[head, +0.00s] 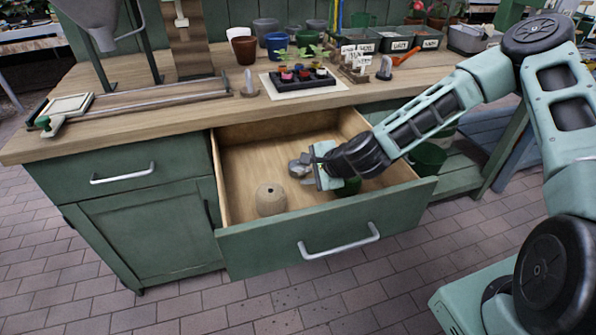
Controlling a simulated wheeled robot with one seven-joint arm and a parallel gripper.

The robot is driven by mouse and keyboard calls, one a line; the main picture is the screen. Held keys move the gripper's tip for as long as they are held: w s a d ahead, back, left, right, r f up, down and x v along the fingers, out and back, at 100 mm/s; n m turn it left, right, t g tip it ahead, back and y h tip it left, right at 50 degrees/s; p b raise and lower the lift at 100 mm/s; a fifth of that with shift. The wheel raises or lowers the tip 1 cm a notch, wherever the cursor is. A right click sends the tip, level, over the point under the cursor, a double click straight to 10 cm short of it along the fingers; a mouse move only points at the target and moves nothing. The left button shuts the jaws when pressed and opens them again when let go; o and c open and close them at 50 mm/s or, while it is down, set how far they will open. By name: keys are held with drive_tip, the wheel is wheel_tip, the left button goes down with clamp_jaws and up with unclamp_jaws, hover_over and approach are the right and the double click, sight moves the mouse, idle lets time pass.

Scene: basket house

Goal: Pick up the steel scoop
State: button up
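My gripper (308,168) is inside the open drawer (325,232), reaching in from the right. A small grey metallic thing (297,167) shows at its fingertips, on the left side; it may be the steel scoop, but it is small and partly covered by the gripper. I cannot tell whether the fingers are closed on it or only beside it. No other thing in view looks like a steel scoop in the drawer.
A beige twine ball (270,199) lies at the drawer's front left. A dark green thing (348,187) sits under my wrist, partly hidden. The drawer's left floor is bare. The worktop (180,110) above holds pots, a seedling tray (303,78) and a steel rail.

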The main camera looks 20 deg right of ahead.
drive_tip(key=shift+x, duration=0.8)
clamp_jaws()
